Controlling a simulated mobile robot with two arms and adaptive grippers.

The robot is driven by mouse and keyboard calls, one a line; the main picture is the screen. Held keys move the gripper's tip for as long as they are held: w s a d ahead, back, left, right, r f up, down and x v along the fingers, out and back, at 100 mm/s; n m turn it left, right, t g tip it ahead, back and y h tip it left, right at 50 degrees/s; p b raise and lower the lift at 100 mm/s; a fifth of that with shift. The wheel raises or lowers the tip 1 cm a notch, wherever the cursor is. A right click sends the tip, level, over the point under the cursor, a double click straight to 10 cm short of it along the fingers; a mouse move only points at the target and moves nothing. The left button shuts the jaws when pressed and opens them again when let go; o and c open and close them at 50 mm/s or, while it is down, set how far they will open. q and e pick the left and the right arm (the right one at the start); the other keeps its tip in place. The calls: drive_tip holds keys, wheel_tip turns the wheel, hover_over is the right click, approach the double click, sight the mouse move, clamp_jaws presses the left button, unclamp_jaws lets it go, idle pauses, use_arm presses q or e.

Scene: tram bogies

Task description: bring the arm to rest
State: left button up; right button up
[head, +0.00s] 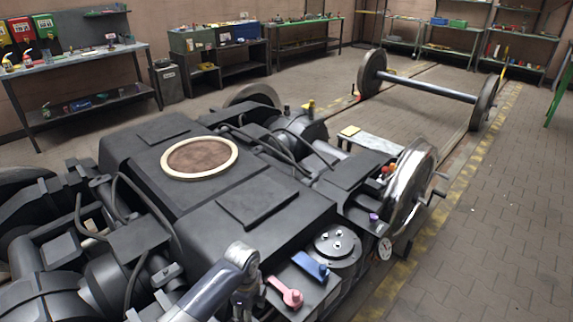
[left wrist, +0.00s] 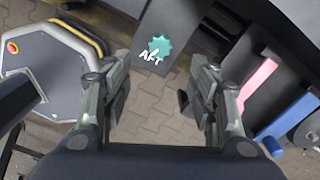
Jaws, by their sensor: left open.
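My left arm (head: 222,278) comes in at the bottom of the head view and bends down beside the near edge of the dark bogie frame (head: 150,160). In the left wrist view my left gripper (left wrist: 158,82) is open, with nothing between its fingers. Beyond the fingers are brick paving and a dark panel marked "AFT" with a teal gear-shaped sign (left wrist: 158,48). The gripper's fingertips cannot be made out in the head view. My right gripper shows in neither view.
Close right of my left arm are a pink lever (head: 286,293) and a blue part (head: 310,265) on the bogie. A round flange (head: 337,245) and a gauge (head: 384,248) lie beyond. The paved floor at right (head: 490,220) is clear. Workbenches line the back wall.

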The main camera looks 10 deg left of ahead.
use_arm(q)
drive_tip(key=s+d+n+h, duration=0.1)
drive_tip(key=s+d+n, duration=0.25)
drive_tip(key=s, duration=0.35)
drive_tip(key=s+a+r+n+t, duration=0.2)
drive_tip(key=s+a+r+n, duration=0.3)
drive_tip(key=s+n, duration=0.35)
drive_tip(key=s+a+r+n+t, duration=0.2)
drive_tip(key=s+a+r+n, duration=0.25)
drive_tip(key=s+n, duration=0.35)
wheel_tip(320, 180, down, 26)
drive_tip(key=s+m+g, duration=0.2)
drive_tip(key=s, duration=0.1)
drive_tip(key=s+a+f+g+y, duration=0.1)
drive_tip(key=s+a+f, duration=0.1)
drive_tip(key=s+f, duration=1.4)
drive_tip(key=shift+s+a+f, duration=0.25)
drive_tip(key=shift+s, duration=0.2)
